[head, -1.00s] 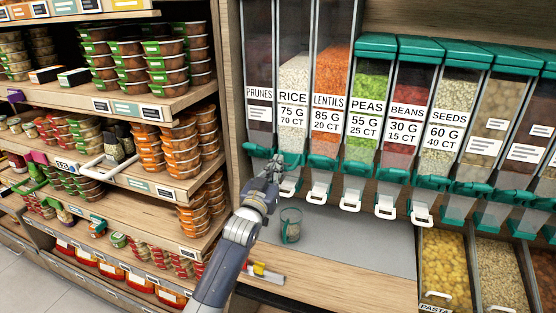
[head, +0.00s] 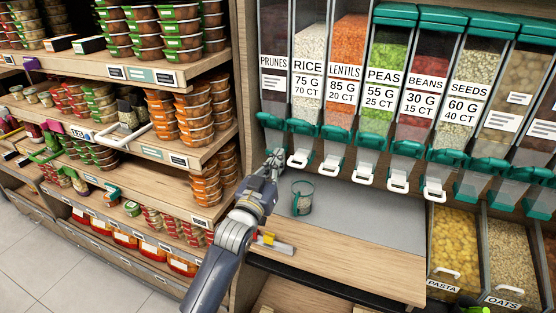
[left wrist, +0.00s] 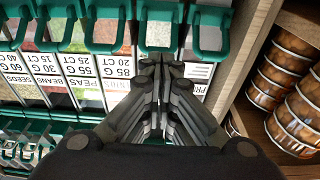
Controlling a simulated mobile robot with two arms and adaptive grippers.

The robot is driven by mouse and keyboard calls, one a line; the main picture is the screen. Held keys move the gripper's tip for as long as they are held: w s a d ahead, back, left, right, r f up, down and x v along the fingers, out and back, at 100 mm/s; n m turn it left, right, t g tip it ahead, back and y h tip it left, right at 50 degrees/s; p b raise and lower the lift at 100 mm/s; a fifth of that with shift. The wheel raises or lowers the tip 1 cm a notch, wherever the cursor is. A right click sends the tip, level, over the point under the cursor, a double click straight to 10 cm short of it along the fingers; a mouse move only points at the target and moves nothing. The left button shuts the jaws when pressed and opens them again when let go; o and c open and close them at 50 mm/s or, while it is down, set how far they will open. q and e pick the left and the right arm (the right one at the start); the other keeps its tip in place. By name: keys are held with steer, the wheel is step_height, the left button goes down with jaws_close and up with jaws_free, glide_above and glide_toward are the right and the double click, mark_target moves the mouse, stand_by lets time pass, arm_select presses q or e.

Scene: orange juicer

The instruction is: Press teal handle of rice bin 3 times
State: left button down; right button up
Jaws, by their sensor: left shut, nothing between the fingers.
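The rice bin (head: 309,62) is a clear dispenser of white grains, labelled RICE, second from the left. Its teal handle (head: 301,128) sits below the label, above a white pull (head: 298,159). My left gripper (head: 274,158) is shut and empty, left of and below the teal handle, apart from it in the head view. In the left wrist view, the closed fingertips (left wrist: 160,62) point at the dispenser row, just below a teal handle (left wrist: 160,28) in the picture; the fingers hide much of the label there.
A glass jar (head: 302,200) with a teal part stands on the grey counter (head: 350,212), right of my gripper. The prunes bin (head: 273,60) and lentils bin (head: 346,62) flank the rice bin. A wooden shelf side (head: 243,110) rises on the left.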

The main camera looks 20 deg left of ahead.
stand_by(0.4)
arm_select(q)
steer(key=w+r+g+p, duration=0.1)
steer(key=w+r+g, duration=0.4)
steer(key=r, duration=0.9)
steer(key=shift+w+d, duration=0.2)
steer(key=shift+w, duration=0.7)
steer(key=shift+w, duration=0.1)
steer(key=p, duration=0.4)
glide_above(296, 121)
steer(key=w, duration=0.3)
steer(key=shift+s+d+f, duration=0.1)
steer(key=shift+s+f, duration=0.05)
steer(key=shift+f, duration=0.45)
steer(key=shift+s+f, duration=0.1)
steer(key=shift+f, duration=0.45)
steer(key=shift+s+f+p, duration=0.4)
steer(key=shift+s+f, duration=0.25)
steer(key=shift+f, duration=0.35)
steer(key=shift+s+f+p, duration=0.3)
steer(key=shift+s+f, duration=0.3)
steer(key=shift+f, duration=0.05)
steer(key=shift+f, duration=0.1)
